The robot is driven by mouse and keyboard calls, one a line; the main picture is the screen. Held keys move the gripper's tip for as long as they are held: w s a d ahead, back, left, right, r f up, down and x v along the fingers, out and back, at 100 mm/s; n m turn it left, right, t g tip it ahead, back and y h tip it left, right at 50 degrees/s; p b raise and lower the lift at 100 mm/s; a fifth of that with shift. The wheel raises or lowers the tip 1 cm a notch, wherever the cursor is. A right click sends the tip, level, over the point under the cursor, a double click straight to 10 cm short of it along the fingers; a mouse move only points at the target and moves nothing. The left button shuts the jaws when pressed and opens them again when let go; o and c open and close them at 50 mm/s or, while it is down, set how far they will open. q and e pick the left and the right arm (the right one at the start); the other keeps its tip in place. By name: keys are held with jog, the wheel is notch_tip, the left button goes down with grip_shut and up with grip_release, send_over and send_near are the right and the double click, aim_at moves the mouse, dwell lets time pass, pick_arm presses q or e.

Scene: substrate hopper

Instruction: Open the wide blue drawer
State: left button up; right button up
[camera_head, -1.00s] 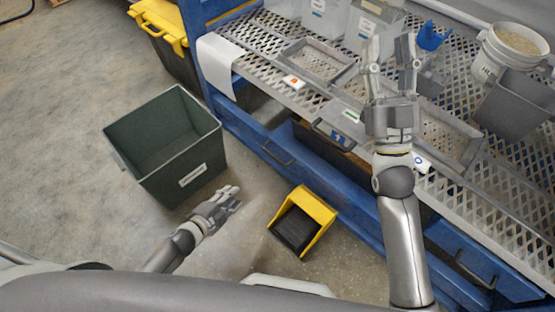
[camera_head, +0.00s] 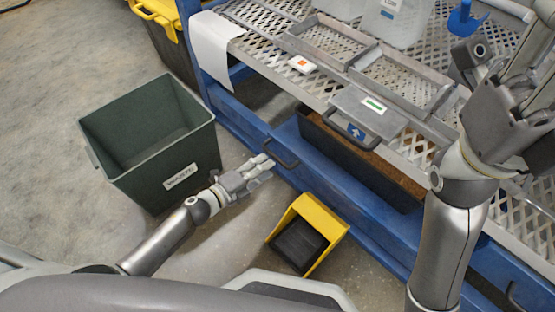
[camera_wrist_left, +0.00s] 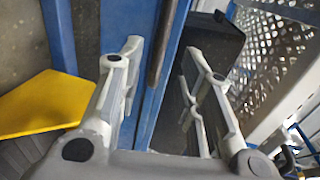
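The wide blue drawer (camera_head: 318,170) is low under the mesh shelf. A dark handle (camera_head: 282,153) is at the left of its front. A dark bin with brown contents (camera_head: 380,168) shows behind the blue front. My left gripper (camera_head: 266,164) is open, just in front of the handle. In the left wrist view its two fingers (camera_wrist_left: 157,85) are apart, with blue surface and a dark bar (camera_wrist_left: 160,45) in the gap beyond; contact is unclear. My right gripper (camera_head: 502,65) is raised over the shelf at the right, fingers apart and partly cut off.
A dark green bin (camera_head: 190,150) stands on the floor at the left. A yellow and black scoop-like container (camera_head: 318,222) stands close in front of the drawer. A grey handled panel (camera_head: 358,117) projects from the mesh shelf (camera_head: 265,35) above. Another dark handle (camera_head: 512,297) is at the lower right.

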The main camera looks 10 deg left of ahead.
aim_at(277, 157)
pick_arm(q)
jog(key=b+x, duration=0.2)
jog(key=x, duration=0.4)
jog(key=shift+w+d+f, duration=0.15)
jog(key=shift+w, duration=0.1)
jog(key=shift+c, duration=0.2)
grip_shut()
